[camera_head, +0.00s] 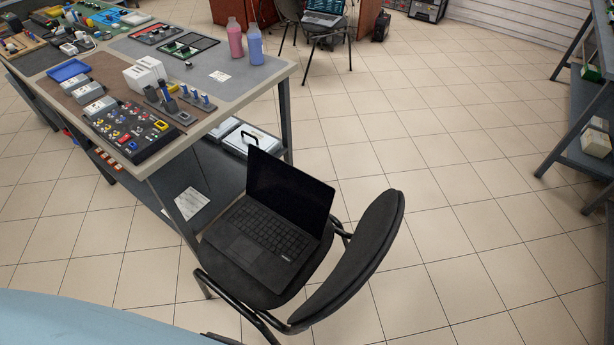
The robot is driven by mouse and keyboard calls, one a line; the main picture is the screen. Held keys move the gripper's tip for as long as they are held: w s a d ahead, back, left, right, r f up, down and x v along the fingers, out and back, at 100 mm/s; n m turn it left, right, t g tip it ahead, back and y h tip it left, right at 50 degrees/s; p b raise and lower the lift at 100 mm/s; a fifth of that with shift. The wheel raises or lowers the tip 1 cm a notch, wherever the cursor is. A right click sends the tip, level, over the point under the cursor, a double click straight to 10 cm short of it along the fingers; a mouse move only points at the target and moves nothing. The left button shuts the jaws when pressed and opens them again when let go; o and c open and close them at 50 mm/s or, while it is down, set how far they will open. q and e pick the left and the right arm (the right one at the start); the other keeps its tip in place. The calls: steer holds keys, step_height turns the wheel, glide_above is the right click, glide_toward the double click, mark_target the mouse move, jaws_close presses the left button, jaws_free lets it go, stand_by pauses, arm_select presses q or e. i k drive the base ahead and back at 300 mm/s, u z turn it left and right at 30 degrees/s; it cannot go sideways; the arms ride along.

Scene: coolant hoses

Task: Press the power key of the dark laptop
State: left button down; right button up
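The dark laptop (265,232) sits open on the seat of a black chair (354,262). Its black screen (290,188) stands up at the back right, and the keyboard faces up toward the left. The screen is dark. The power key is too small to make out. Neither of my grippers shows in the head view.
A workbench (262,80) with electronic parts, pink (235,38) and blue (254,44) bottles stands left of the chair. Another chair (316,33) holds a second, lit laptop (325,12) at the back. Shelving (585,110) stands at far right. Tiled floor right of the chair is clear.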

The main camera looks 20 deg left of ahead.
mark_target(283, 257)
steer(key=u, duration=1.1)
steer(key=k, duration=0.75)
steer(key=z, duration=0.2)
